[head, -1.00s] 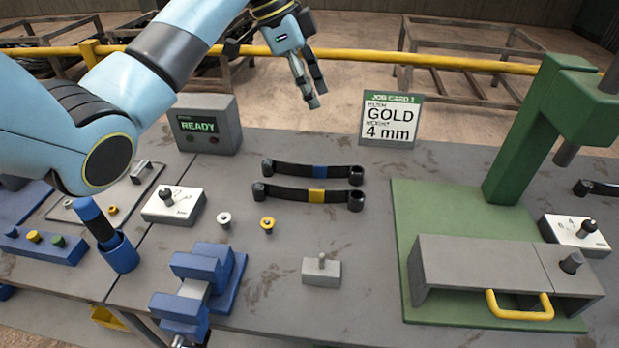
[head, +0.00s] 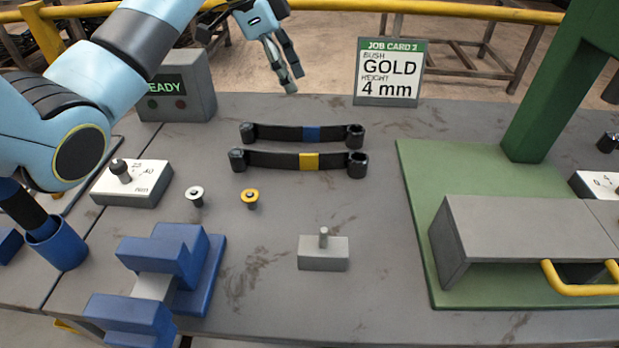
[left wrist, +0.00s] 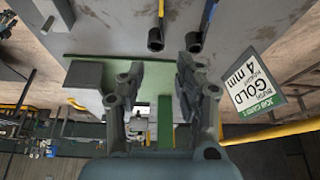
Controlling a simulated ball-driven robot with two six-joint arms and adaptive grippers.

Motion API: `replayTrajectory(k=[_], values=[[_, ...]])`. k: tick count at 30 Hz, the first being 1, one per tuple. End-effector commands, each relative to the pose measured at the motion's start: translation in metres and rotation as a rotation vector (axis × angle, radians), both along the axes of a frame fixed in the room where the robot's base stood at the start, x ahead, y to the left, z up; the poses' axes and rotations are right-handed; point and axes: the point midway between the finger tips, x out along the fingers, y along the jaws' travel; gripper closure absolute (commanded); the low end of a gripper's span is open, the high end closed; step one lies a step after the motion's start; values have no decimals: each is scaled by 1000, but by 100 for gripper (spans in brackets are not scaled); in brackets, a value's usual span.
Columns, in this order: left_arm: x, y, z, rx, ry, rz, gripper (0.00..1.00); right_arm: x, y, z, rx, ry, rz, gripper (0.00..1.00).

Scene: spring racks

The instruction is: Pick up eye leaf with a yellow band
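The eye leaf with a yellow band (head: 285,160) is a dark, slightly curved bar with an eye at each end. It lies on the grey bench, just in front of a similar leaf with a blue band (head: 290,132). Dark leaf ends (left wrist: 156,42) show near the top of that view. My right gripper is not in view.
A job card (head: 390,72) reading GOLD 4 mm stands right of the left gripper. A green press (head: 425,220) takes up the right side. A blue vise (head: 205,285), a silver bush (head: 195,195), a gold bush (head: 250,197) and a grey block (head: 323,253) stand in front of the leaves.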

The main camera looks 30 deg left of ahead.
Motion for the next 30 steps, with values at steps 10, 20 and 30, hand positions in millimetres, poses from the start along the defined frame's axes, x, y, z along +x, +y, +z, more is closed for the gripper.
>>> replayTrajectory(k=[10, 20, 30], values=[[-1, 0, -92, 0, 11, 0, 66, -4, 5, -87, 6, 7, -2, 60], [7, -15, -133, -3, 13, 0, 66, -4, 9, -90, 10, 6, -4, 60], [16, -25, -169, -2, 14, 0, 66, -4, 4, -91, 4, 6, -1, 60]])
